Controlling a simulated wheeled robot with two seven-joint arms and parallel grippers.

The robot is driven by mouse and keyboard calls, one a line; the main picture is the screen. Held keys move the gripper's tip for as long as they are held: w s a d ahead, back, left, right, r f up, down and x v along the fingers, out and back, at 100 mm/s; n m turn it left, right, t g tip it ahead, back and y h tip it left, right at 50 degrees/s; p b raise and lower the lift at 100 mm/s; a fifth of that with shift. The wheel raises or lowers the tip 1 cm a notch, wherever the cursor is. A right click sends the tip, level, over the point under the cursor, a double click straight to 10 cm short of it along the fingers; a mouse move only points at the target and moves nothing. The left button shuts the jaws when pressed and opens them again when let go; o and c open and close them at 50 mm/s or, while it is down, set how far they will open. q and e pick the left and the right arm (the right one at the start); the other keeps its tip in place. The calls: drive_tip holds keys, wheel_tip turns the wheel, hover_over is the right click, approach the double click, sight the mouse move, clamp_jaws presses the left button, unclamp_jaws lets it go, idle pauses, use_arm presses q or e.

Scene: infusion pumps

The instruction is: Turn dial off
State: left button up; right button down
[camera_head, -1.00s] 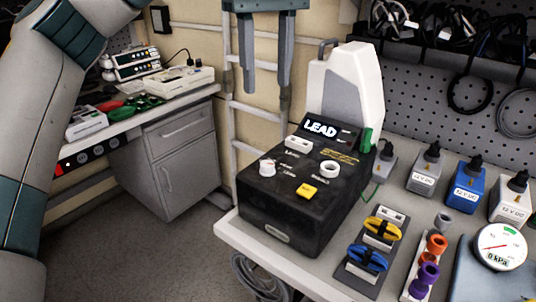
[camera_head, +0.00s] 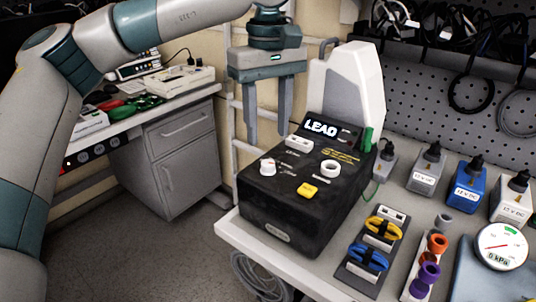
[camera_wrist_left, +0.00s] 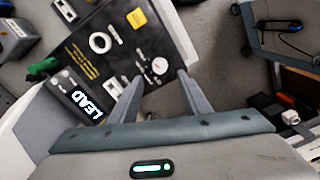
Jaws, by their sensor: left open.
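A black pump box lettered LEAD (camera_head: 300,195) stands on the bench, with a small round white dial (camera_head: 268,167) at the left of its top panel. The dial also shows in the left wrist view (camera_wrist_left: 159,66), with a small red mark on it. My left gripper (camera_head: 268,138) is open, its fingers pointing down, above and behind the dial in the head view. In the left wrist view the two fingertips (camera_wrist_left: 162,76) lie on either side of the line to the dial, apart from it. My right gripper is not in view.
The box top also carries a white ring (camera_head: 330,168), a yellow button (camera_head: 307,190) and a white switch (camera_head: 299,144). A tall white housing (camera_head: 345,85) rises behind it. Blue and yellow clips (camera_head: 368,258) stand to the right. The floor left of the bench is clear.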

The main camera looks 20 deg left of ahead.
sight(268, 162)
use_arm(q)
drive_tip(key=shift+f, duration=3.6)
drive_tip(key=c, duration=1)
